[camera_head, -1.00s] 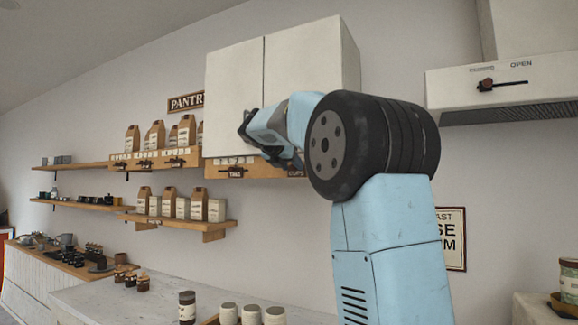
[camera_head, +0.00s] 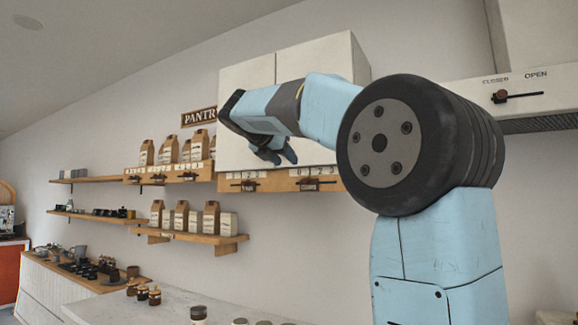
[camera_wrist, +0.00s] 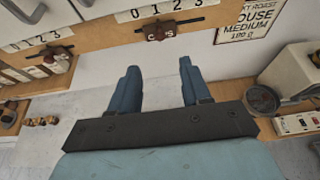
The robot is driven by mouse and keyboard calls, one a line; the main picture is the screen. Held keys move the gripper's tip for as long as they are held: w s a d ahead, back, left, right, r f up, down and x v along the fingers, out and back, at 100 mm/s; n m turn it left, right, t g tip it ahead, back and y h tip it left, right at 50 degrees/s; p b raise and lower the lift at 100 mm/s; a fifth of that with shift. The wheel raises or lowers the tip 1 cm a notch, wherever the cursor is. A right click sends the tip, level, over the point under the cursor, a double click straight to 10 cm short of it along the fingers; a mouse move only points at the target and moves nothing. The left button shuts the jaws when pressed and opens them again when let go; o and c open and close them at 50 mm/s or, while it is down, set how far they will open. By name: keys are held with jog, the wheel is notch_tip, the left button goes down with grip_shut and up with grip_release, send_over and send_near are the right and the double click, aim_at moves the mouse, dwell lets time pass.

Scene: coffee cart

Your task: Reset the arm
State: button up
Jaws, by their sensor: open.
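My gripper (camera_head: 272,152) is at the end of my raised blue arm, in front of the white wall cabinet (camera_head: 245,72). In the wrist view, my gripper (camera_wrist: 158,80) shows two blue fingers spread apart with nothing between them. Beyond the fingertips is a wooden strip (camera_wrist: 100,45) with number labels and a dark red slider marked as cups (camera_wrist: 160,30). The fingers appear apart from the strip. My forearm hides part of the cabinet in the head view.
Wooden shelves with paper bags (camera_head: 182,215) are on the wall to the left. A pale counter (camera_head: 165,308) with small jars (camera_head: 148,294) runs below. A hood with a slider (camera_head: 515,96) is at the right. The wall between the shelves and counter is clear.

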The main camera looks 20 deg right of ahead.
jog(key=shift+s+a+r, duration=0.1)
jog(key=shift+s+a, duration=0.1)
dwell(0.5)
jog(key=s+a+f+m+g+y, duration=0.1)
jog(key=s+a+f+m+y, duration=0.1)
jog(key=s+f+m, duration=0.6)
jog(key=s+a+f+m+y, duration=0.2)
jog(key=s+f+m+y, duration=0.3)
jog(key=s+f+m, duration=0.4)
jog(key=s+a+f+m+g+y, duration=0.1)
jog(key=s+a+f+m+y, duration=0.1)
jog(key=s+f+m, duration=0.6)
jog(key=s+f, duration=0.3)
jog(key=f, duration=0.4)
jog(key=s+f+y, duration=0.1)
jog(key=s+f, duration=0.3)
jog(key=f, duration=0.3)
jog(key=shift+f+m+g+y, duration=0.3)
jog(key=shift+s+a, duration=0.1)
